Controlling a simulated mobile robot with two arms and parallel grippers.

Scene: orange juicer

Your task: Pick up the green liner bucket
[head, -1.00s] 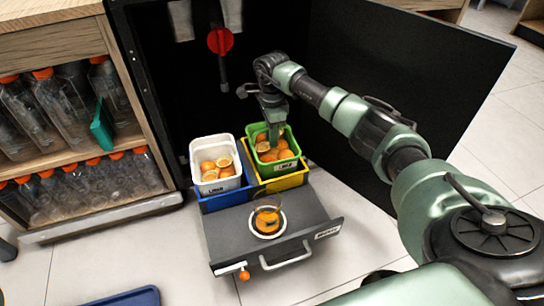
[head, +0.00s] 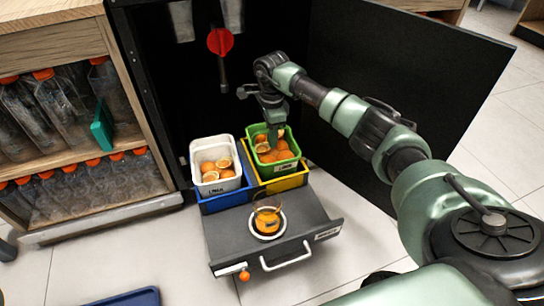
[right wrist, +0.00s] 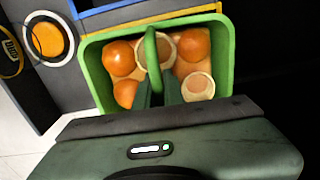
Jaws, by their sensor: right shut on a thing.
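The green liner bucket (head: 284,169) holds several orange halves and sits in the yellow holder (head: 284,183) at the right of the pulled-out drawer. My right gripper (head: 273,138) reaches down into the top of the bucket from behind. In the right wrist view the gripper (right wrist: 158,88) is shut on the bucket's green handle (right wrist: 151,48), which stands up across the opening. The bucket's rim (right wrist: 88,78) surrounds the orange halves there. The fingertips are partly hidden by the handle. I cannot tell whether the bucket has left its holder. My left gripper is not in view.
A white bucket (head: 199,160) with orange halves stands left in a blue holder (head: 230,200). A glass of orange juice (head: 267,217) stands on the drawer (head: 225,230). The open black door (head: 430,65) is at right, a bottle shelf (head: 100,158) at left.

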